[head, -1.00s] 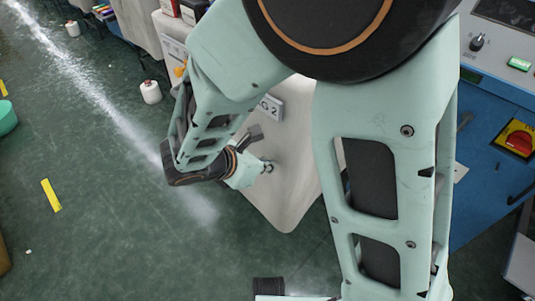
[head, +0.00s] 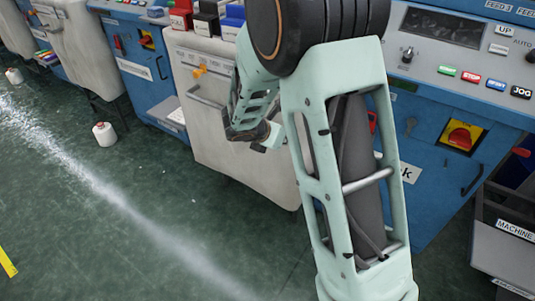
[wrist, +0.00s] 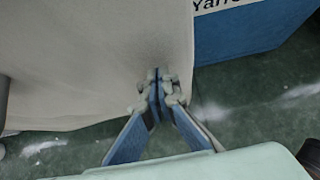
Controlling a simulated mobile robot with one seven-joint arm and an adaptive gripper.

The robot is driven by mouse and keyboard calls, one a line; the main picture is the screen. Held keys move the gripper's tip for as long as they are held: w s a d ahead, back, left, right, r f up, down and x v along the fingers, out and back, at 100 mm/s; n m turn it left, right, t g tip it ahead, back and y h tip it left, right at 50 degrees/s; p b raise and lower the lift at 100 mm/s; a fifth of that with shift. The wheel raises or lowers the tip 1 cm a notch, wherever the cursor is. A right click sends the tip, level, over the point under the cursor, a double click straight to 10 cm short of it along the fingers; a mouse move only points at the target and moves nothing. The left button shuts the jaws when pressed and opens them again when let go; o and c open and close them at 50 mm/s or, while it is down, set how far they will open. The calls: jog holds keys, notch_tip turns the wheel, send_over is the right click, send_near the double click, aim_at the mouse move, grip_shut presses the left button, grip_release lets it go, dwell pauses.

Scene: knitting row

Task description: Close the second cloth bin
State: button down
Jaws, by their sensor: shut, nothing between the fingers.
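A cream cloth bin front (head: 245,165) stands in the middle of the head view, with a bar handle (head: 205,97) and a yellow knob (head: 200,70) above it. It looks about upright; I cannot tell whether a gap is left behind it. My gripper (head: 270,140) is in front of its right part, partly hidden by my arm. In the wrist view my gripper (wrist: 158,85) is shut and empty, with its tips over the lower part of the cream panel (wrist: 90,60). I cannot tell whether they touch it.
Another cream bin (head: 80,45) stands farther left along the row. Blue machine cabinets (head: 445,190) stand on either side of the middle bin. White yarn cones (head: 105,134) stand on the green floor (head: 90,230), which is open at the left. A grey box (head: 505,245) is at the right edge.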

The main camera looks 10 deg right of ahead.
jog(key=w+d, duration=0.2)
jog(key=w, duration=0.1)
jog(key=w+d+p, duration=0.1)
jog(key=w+d, duration=0.2)
jog(key=shift+w+d, duration=0.3)
jog(key=shift+d, duration=0.05)
jog(key=shift+w+d+r, duration=0.1)
jog(key=shift+w+d, duration=0.1)
jog(key=shift+w, duration=0.05)
jog(key=shift+r, duration=0.1)
